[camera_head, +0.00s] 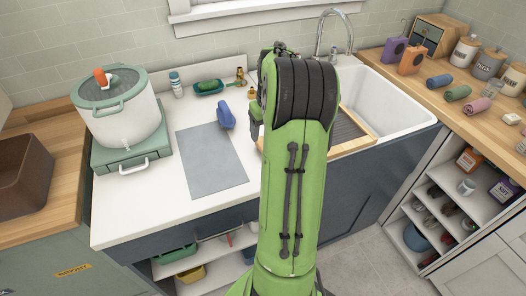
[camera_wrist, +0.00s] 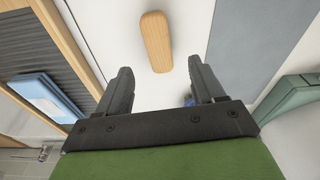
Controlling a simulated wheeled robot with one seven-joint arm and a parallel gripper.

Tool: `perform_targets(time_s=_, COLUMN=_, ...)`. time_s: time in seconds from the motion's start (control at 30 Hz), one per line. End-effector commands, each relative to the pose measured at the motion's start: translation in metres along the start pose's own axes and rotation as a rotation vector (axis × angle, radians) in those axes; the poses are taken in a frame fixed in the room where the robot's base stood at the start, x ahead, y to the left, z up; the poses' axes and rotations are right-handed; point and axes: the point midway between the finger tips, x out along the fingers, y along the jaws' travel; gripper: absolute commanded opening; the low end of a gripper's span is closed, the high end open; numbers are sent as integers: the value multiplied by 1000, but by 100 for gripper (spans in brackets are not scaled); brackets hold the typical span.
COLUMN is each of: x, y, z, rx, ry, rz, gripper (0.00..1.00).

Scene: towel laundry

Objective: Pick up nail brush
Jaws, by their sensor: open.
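An oblong wooden block with rounded ends, which looks like the nail brush (camera_wrist: 156,42), lies on the white counter in the wrist view. It is beyond my gripper's fingertips, roughly in line with the gap between them, and nothing touches it. No bristles show from this side. In the head view I cannot see it; my green arm covers that part of the counter. My gripper (camera_wrist: 160,82) is open and empty, with its two dark fingers apart above the counter. My arm hides the fingers in the head view.
A grey mat (camera_head: 211,160) lies left of my arm, with a blue object (camera_head: 226,115) at its edge. A wood-framed ridged board (camera_head: 352,132) is on the right by the sink (camera_head: 395,100). A folded blue cloth (camera_wrist: 47,97) lies on the board. A white pot (camera_head: 122,115) stands left.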

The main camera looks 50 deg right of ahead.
Motion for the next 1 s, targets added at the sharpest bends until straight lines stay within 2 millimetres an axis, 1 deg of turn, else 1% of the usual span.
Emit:
perform_targets(time_s=0.03, x=9, y=0, z=1, rx=1, ry=-2, rz=-1, gripper=68)
perform_targets(time_s=0.17, x=23, y=0, z=2, rx=0, ry=-2, rz=-1, gripper=68)
perform_targets(time_s=0.3, x=51, y=0, z=5, rx=1, ry=-3, rz=-2, gripper=68)
perform_targets(time_s=0.4, x=63, y=0, z=4, rx=2, ry=-1, rz=0, gripper=68)
perform_targets(time_s=0.63, x=64, y=0, z=3, rx=1, ry=1, rz=1, gripper=68)
perform_targets(time_s=0.67, x=64, y=0, z=3, rx=1, ry=1, rz=1, gripper=65)
perform_targets(time_s=1.0, x=64, y=0, z=3, rx=1, ry=0, rz=1, gripper=13)
